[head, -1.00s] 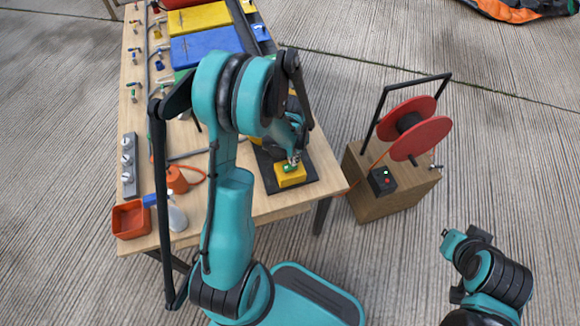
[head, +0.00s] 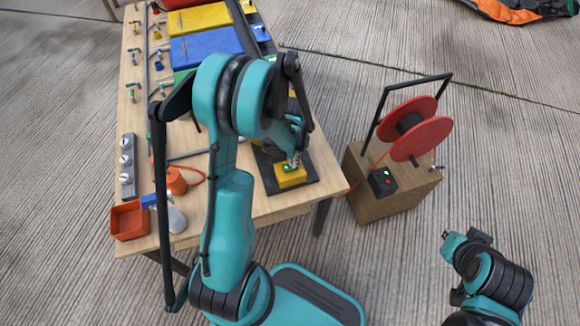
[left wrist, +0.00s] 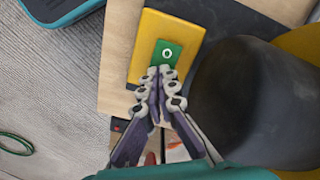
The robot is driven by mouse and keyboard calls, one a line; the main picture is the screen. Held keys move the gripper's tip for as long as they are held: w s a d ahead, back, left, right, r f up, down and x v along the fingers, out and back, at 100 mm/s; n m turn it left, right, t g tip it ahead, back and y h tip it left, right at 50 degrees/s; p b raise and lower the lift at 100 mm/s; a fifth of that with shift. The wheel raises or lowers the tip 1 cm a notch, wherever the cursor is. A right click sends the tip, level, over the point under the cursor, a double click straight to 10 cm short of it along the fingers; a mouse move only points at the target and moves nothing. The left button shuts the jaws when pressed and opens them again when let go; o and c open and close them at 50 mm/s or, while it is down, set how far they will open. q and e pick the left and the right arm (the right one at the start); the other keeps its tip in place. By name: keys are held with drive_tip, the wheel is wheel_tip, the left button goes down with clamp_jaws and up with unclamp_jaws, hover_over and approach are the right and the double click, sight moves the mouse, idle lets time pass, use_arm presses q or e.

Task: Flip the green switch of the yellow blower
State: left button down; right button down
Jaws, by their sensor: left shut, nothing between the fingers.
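The green switch (head: 288,168) sits on a yellow box (head: 291,178) on a black base at the near right corner of the table. In the left wrist view the green switch (left wrist: 167,53) shows a white ring mark on the yellow plate (left wrist: 145,40). My left gripper (head: 296,160) is shut and empty. Its fingertips (left wrist: 160,70) are at the switch's near edge; whether they touch it I cannot tell. Most of the blower is hidden behind my left arm. My right arm shows at the lower right, its gripper not visible.
A wooden box (head: 390,205) with a red cable reel (head: 421,138) and a small black control box (head: 382,183) stands right of the table. An orange tray (head: 130,221) and a bottle (head: 176,218) are at the table's near left. A grey strip with knobs (head: 127,165) lies behind them.

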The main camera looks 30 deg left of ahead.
use_arm(q)
drive_tip(key=shift+r+p, duration=2.3)
drive_tip(key=shift+r, duration=1.2)
drive_tip(key=s+d+r+n+t, duration=0.1)
drive_tip(key=s+d+r+t, duration=0.2)
drive_tip(key=r, duration=0.6)
drive_tip(key=s+d+r+n+t, duration=0.1)
drive_tip(key=s+d+r+t, duration=0.3)
drive_tip(key=s+d+r, duration=0.3)
wheel_tip(320, 180, up, 3)
drive_tip(key=shift+s+d+r, duration=0.1)
drive_tip(key=shift+s+d, duration=0.2)
drive_tip(key=shift+s, duration=0.25)
